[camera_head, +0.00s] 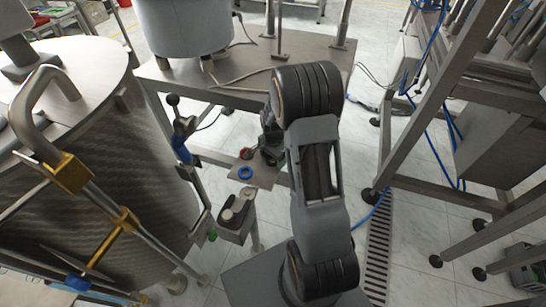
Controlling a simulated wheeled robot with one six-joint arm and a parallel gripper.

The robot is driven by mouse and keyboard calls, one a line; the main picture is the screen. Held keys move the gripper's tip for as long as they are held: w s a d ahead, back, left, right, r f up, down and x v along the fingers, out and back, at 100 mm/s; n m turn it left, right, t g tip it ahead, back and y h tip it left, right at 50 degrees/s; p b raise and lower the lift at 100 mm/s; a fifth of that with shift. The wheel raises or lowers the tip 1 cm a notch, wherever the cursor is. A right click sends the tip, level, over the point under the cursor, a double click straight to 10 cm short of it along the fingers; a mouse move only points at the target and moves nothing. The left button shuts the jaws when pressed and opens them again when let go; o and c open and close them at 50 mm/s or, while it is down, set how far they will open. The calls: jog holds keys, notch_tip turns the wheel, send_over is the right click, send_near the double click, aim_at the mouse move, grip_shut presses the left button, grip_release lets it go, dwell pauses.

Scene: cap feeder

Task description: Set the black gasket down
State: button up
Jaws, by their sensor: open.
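My gripper (262,152) is small and mostly hidden by my own arm, above a small metal plate (263,182) near the middle of the view. I cannot pick out the black gasket; dark shapes at the fingers blend together there. A blue ring (245,173) lies flat on the plate, in front of my gripper. A red ring (246,153) shows just left of the fingers. My gripper is open, but the gap between its fingers is not clear from here.
A steel table (178,82) bearing a round vessel (182,25) stands behind the plate. A large steel tank (95,150) with pipes fills the left. A metal box on a post (236,220) stands in front of the plate. A steel frame (425,110) with blue hoses is at right.

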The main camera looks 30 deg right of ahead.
aim_at(273, 161)
jog(key=shift+r, duration=0.1)
notch_tip(273, 161, up, 11)
jog(key=p, duration=0.3)
jog(key=s+a+r+n+t, duration=0.1)
jog(key=s+a+r+n, duration=0.4)
jog(key=s+r+n, duration=0.1)
jog(key=s+a+r+n+t, duration=0.2)
jog(key=s+a+r+n, duration=0.3)
jog(key=s+n, duration=0.3)
jog(key=shift+s+a+r, duration=0.35)
jog(key=shift+s+r, duration=0.05)
jog(key=shift+s, duration=0.6)
